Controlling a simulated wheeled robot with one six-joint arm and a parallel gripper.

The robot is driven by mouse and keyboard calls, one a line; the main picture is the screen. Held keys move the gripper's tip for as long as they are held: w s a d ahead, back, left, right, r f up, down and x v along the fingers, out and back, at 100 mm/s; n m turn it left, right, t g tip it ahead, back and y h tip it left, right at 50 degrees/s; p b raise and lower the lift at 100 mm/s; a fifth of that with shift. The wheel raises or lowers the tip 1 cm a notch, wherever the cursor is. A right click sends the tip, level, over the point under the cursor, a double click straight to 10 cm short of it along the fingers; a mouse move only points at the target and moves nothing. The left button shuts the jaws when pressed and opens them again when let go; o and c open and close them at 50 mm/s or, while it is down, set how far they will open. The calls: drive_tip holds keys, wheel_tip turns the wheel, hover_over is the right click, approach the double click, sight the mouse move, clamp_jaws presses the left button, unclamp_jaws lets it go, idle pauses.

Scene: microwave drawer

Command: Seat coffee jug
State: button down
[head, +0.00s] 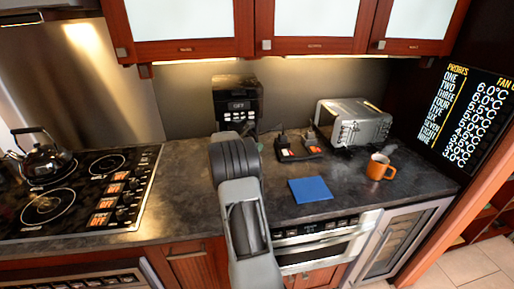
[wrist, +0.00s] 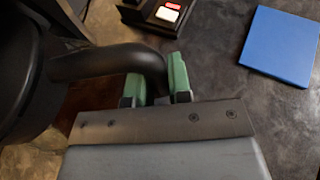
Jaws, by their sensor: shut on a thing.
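The coffee jug (wrist: 22,75) is a dark, rounded vessel at the left edge of the wrist view, partly out of frame. Its black curved handle (wrist: 100,65) runs right, between the green fingertips of my gripper (wrist: 157,82). My gripper is shut on that handle. In the head view my grey arm hides the gripper and most or all of the jug. The black coffee machine (head: 238,96) stands against the back wall, just beyond my arm. Its lower part is partly hidden by my arm, so I cannot tell how the jug sits relative to it.
A blue square mat (head: 310,190) lies right of my arm. Behind it are a black device with red and white parts (head: 298,147) and a silver toaster (head: 355,124). An orange mug (head: 379,167) stands at right. The hob (head: 75,190) with a kettle (head: 40,155) is at left.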

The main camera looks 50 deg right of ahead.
drive_tip(key=shift+w+d+r+p, duration=0.1)
drive_tip(key=shift+w+d+p, duration=0.95)
drive_tip(key=shift+w+d, duration=0.45)
drive_tip(key=shift+w+a, duration=0.1)
drive_tip(key=shift+w, duration=0.1)
drive_tip(key=shift+f+b, duration=0.45)
drive_tip(key=shift+f, duration=0.25)
idle(1.3)
drive_tip(key=c, duration=1)
unclamp_jaws()
drive_tip(key=shift+s, duration=0.1)
drive_tip(key=shift+a+f, duration=0.1)
drive_tip(key=shift+f, duration=0.1)
drive_tip(key=b+v, duration=0.2)
drive_tip(key=v, duration=1.2)
drive_tip(key=shift+s+r+b, duration=0.1)
drive_tip(key=shift+b, duration=0.25)
